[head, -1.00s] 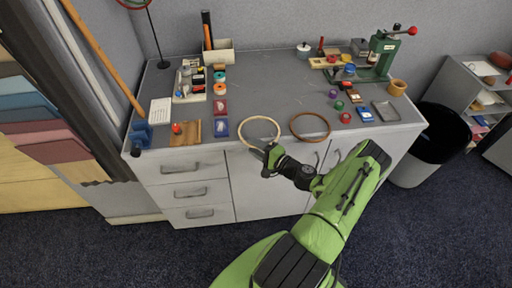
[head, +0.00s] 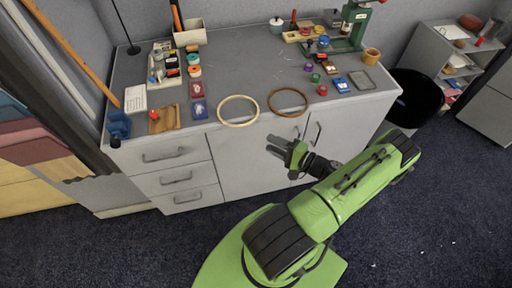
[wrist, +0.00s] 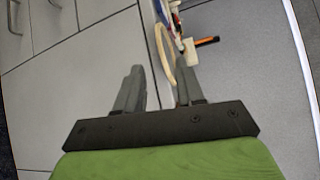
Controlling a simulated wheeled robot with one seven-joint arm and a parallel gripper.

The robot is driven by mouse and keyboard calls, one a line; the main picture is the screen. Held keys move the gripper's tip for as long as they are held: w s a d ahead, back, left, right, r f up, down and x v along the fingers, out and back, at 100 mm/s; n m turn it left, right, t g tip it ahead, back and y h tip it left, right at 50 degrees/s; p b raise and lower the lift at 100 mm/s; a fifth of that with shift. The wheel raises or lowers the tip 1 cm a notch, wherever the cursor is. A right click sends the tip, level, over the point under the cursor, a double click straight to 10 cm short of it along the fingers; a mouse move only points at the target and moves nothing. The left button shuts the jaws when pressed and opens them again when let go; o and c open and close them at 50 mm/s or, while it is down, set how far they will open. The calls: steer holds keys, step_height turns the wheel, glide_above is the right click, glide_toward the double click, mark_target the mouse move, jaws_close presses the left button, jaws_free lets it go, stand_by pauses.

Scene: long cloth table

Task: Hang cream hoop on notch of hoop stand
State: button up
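The cream hoop (head: 238,125) lies flat on the grey counter, its near rim at the front edge. In the wrist view the cream hoop (wrist: 160,45) shows as a narrow curve beyond my fingertips. My gripper (head: 275,146) is open and empty, in front of the cabinet, below and right of the hoop. The two fingers of my gripper (wrist: 159,78) stand apart in the wrist view, with nothing between them. The hoop stand (head: 122,27) is a thin black pole at the back left of the counter. Its top and notch are out of the picture.
A brown hoop (head: 288,114) lies just right of the cream one. Small items, a brown cloth (head: 167,118) and a blue holder (head: 119,124) are to the left. A green press (head: 352,25) stands at the back right. The counter's middle is clear.

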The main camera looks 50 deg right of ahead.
steer(key=w+a+r+n+g+y, duration=0.1)
steer(key=w+a+r+n+g, duration=0.2)
steer(key=a+r+n+g, duration=0.5)
steer(key=w+a+r+n+g+y, duration=0.2)
steer(key=w+a+r+n+g, duration=0.3)
steer(key=a+r, duration=0.4)
steer(key=s+a+r+n+t+h, duration=0.1)
steer(key=s+a+r+n+h, duration=0.4)
steer(key=s+a+r, duration=0.5)
steer(key=s+r, duration=0.1)
steer(key=s, duration=0.2)
steer(key=shift+s+a+r+n+t, duration=0.15)
steer(key=shift+s+a+n+t, duration=0.05)
steer(key=shift+a+n+t, duration=0.15)
steer(key=shift+s+d+r+p, duration=0.1)
steer(key=shift+s+r+p, duration=0.05)
steer(key=shift+r+p, duration=0.8)
steer(key=shift+f, duration=0.1)
